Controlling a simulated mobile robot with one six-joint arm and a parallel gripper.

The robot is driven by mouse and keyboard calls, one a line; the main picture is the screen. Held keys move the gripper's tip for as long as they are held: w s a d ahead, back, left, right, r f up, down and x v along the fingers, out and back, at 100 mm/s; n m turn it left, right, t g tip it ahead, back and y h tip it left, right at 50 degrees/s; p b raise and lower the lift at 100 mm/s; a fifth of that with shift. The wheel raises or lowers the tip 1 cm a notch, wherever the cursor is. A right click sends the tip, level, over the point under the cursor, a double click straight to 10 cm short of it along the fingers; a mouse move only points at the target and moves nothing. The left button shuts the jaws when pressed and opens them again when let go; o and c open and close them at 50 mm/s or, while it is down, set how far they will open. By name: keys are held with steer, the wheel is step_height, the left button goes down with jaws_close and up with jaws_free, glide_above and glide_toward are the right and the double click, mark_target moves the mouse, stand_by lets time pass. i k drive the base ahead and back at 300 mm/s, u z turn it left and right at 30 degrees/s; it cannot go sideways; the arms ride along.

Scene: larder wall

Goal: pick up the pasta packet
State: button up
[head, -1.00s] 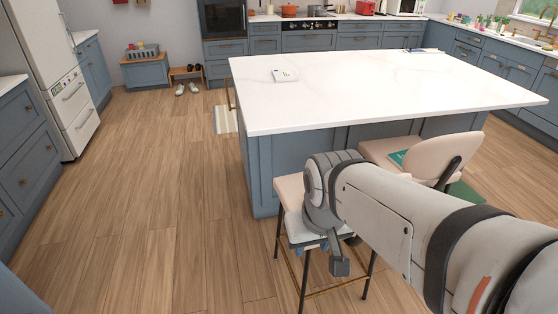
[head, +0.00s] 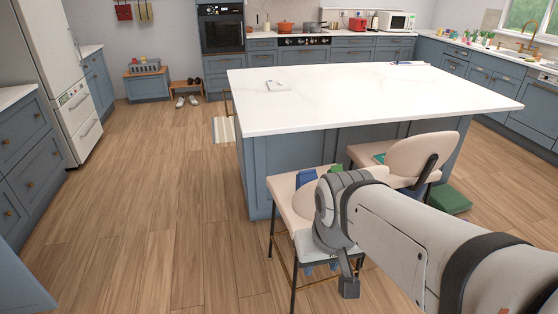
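I cannot make out a pasta packet in the head view. A blue thing (head: 306,178) and a green thing (head: 337,168) show at the near stool's seat, partly hidden behind my arm; I cannot tell what they are. My arm reaches in from the lower right, and my gripper (head: 348,286) hangs at its end in front of the near stool. Its fingers are too small and too hidden to tell whether they are open or shut.
A white-topped island (head: 350,95) fills the middle. The near stool (head: 283,197) and another chair (head: 415,158) stand at its front side. A green box (head: 449,200) is on the floor at right. The wooden floor (head: 150,215) at left is clear.

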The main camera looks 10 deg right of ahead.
mark_target(302, 177)
steer(key=z, duration=0.05)
steer(key=i, duration=0.9)
steer(key=u, duration=0.05)
